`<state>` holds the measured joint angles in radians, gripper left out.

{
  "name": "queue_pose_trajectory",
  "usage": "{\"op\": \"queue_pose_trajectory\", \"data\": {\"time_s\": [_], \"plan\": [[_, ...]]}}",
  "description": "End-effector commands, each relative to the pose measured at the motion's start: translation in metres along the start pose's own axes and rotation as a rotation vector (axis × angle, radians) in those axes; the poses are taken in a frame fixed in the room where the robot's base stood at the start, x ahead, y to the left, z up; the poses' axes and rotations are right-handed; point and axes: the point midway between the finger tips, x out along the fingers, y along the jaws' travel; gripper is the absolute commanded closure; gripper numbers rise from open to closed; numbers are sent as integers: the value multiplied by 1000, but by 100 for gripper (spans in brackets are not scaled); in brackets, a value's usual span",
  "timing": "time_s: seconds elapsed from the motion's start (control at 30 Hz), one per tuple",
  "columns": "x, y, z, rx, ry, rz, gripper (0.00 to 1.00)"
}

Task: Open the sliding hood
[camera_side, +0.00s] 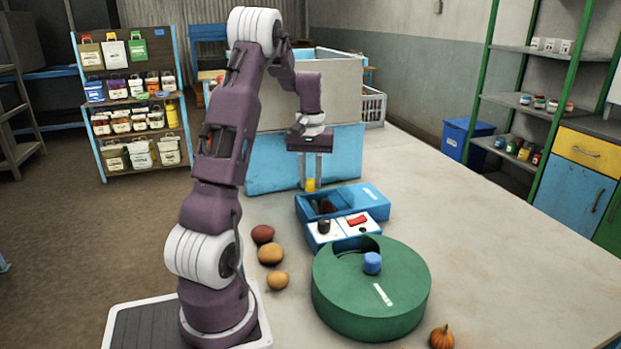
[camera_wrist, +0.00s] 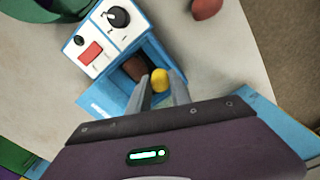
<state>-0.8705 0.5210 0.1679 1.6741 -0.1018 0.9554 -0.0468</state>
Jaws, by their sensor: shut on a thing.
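A low blue box (camera_side: 301,209) stands on the table. A flat blue cover (camera_side: 362,194) with a white label, seemingly the sliding hood, lies over its right part; it also shows in the wrist view (camera_wrist: 103,97). The left part is open, with a dark reddish-brown thing (camera_wrist: 136,68) inside. My gripper (camera_side: 310,184) points down at the open part's back left. It is shut on a small rounded yellow thing (camera_wrist: 160,76), which shows between the fingertips. I cannot tell whether the yellow thing is joined to the box.
A white panel (camera_side: 340,227) with a black knob (camera_side: 324,226) and red switch (camera_side: 357,219) fronts the box. A green drum (camera_side: 370,300) with a blue knob (camera_side: 372,262) stands nearer. Several round vegetables lie left. A large blue-and-grey bin (camera_side: 270,165) stands behind. The table's right is clear.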

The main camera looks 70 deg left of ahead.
Motion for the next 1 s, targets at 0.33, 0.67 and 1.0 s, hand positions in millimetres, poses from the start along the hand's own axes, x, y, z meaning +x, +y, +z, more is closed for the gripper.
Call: {"op": "queue_pose_trajectory", "data": {"time_s": [0.33,0.67,1.0], "plan": [[-1,0,0,0,1,1,100],[-1,0,0,0,2,1,100],[0,52,-26,4,4,1,100]]}}
